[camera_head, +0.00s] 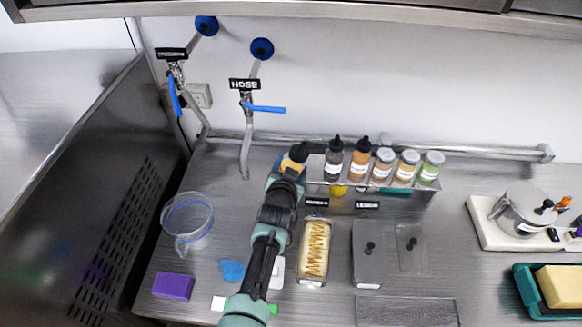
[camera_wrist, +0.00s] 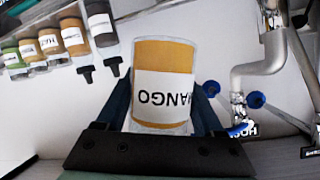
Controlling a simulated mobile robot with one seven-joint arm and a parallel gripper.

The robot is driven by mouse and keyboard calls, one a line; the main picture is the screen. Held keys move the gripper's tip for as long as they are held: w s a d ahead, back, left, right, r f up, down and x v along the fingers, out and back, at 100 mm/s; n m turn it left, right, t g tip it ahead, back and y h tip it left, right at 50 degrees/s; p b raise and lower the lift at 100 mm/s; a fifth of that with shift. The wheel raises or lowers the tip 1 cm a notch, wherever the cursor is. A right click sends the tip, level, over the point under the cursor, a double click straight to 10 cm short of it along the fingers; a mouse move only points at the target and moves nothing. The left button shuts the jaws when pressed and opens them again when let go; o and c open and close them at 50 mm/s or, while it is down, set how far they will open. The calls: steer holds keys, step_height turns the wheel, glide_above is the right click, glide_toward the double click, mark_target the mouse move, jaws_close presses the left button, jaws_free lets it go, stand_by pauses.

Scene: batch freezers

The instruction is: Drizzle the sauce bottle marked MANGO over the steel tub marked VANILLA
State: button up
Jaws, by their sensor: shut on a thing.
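My gripper (camera_head: 288,172) is shut on the MANGO sauce bottle (camera_head: 298,153), at the left end of the bottle rack. In the wrist view the MANGO bottle (camera_wrist: 165,58) sits between the two fingers, orange, with its white label reading upside down. In the head view its dark cap points up; I cannot tell if its base touches anything. A steel tub (camera_head: 315,278) of pale ice cream with orange zigzag lines on top stands in the counter, right of my arm. A small black tag (camera_head: 317,202) stands behind it, too small to read surely.
The rack (camera_head: 385,190) holds several other sauce bottles and jars. A lidded tub (camera_head: 369,265) lies right of the open one. A clear jug (camera_head: 187,220), purple block (camera_head: 173,286) and blue scoop (camera_head: 232,270) lie left. The HOSE pipe (camera_head: 246,150) hangs close left of my gripper.

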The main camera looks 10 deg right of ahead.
steer(key=shift+r+n+h+b, duration=0.25)
steer(key=shift+n+b, duration=0.35)
steer(key=shift+b, duration=0.55)
steer(key=shift+n+g+h+b, duration=0.35)
steer(key=shift+n+g+b, duration=0.05)
steer(key=shift+b, duration=0.65)
steer(key=shift+r+b, duration=0.25)
steer(key=shift+b, duration=0.3)
steer(key=shift+s+a+r+p, duration=0.1)
steer(key=shift+s+p, duration=0.3)
steer(key=shift+p, duration=0.2)
steer(key=s+a+p, duration=0.2)
steer(key=s+p, duration=0.2)
steer(key=s, duration=1)
steer(key=shift+p, duration=0.4)
